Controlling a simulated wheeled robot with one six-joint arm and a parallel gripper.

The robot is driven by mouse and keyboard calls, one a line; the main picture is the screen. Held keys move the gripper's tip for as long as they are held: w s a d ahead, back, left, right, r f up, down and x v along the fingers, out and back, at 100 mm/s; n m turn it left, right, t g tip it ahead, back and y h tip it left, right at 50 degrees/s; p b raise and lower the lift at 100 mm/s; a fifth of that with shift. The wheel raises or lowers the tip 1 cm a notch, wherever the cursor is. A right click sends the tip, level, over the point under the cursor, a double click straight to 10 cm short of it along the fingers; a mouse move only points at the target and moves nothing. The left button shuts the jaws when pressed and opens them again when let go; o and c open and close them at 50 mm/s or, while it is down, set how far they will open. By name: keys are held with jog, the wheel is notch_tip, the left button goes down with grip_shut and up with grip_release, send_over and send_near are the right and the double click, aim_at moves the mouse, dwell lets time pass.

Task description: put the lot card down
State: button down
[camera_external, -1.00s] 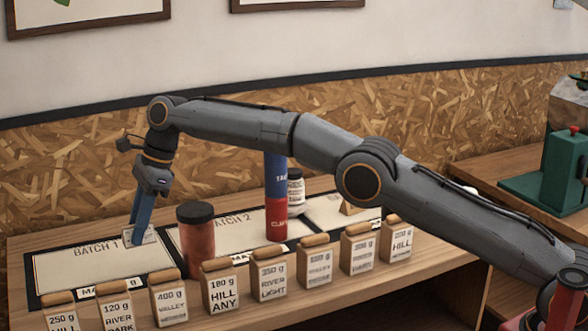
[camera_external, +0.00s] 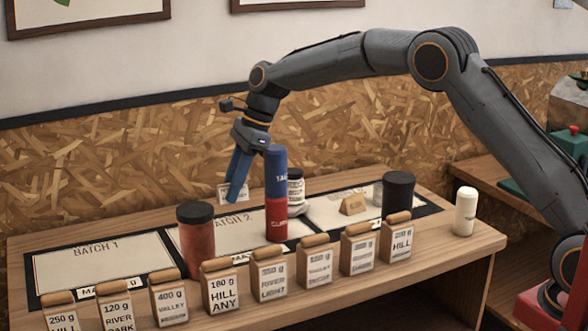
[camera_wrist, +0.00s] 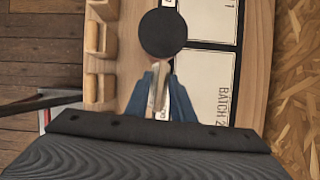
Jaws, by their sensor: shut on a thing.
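My gripper (camera_external: 233,197) is shut on the lot card (camera_external: 223,194), a small pale card with dark print. In the external view it shows at the back of the Batch 2 panel (camera_external: 205,244), seemingly raised above the table. In the wrist view my gripper (camera_wrist: 164,108) has its blue fingers on both sides of the card (camera_wrist: 165,82), seen nearly edge-on. The card is partly hidden by the fingers. The Batch 1 panel (camera_external: 100,272) lies to the left, bare in the part that shows.
A red-brown jar (camera_external: 197,246) with a black lid stands between the panels. A blue and red cylinder (camera_external: 277,195) stands right of my gripper, with a small white jar (camera_external: 296,190) behind. Several labelled bags (camera_external: 222,290) line the front edge. A wooden block (camera_external: 353,206) and a black jar (camera_external: 397,194) stand farther right.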

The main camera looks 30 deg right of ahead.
jog(key=shift+n, duration=0.5)
jog(key=s+d+f, duration=0.2)
jog(key=f, duration=0.2)
jog(key=s+d+f+p, duration=0.1)
jog(key=s+d+f, duration=0.1)
jog(key=f, duration=0.2)
jog(key=s+d+f+p, duration=0.1)
jog(key=d+f, duration=0.1)
jog(key=f, duration=0.2)
jog(key=shift+s+d+f, duration=0.35)
jog(key=shift+s+d, duration=0.05)
jog(key=shift+f+p, duration=0.65)
jog(key=shift+f, duration=1.5)
jog(key=shift+f, duration=0.1)
jog(key=c, duration=1.5)
grip_release()
jog(key=b+v, duration=0.1)
jog(key=v, duration=0.5)
jog(key=b+v, duration=0.2)
jog(key=v, duration=0.4)
jog(key=shift+w+b, duration=0.2)
jog(key=shift+b, duration=0.1)
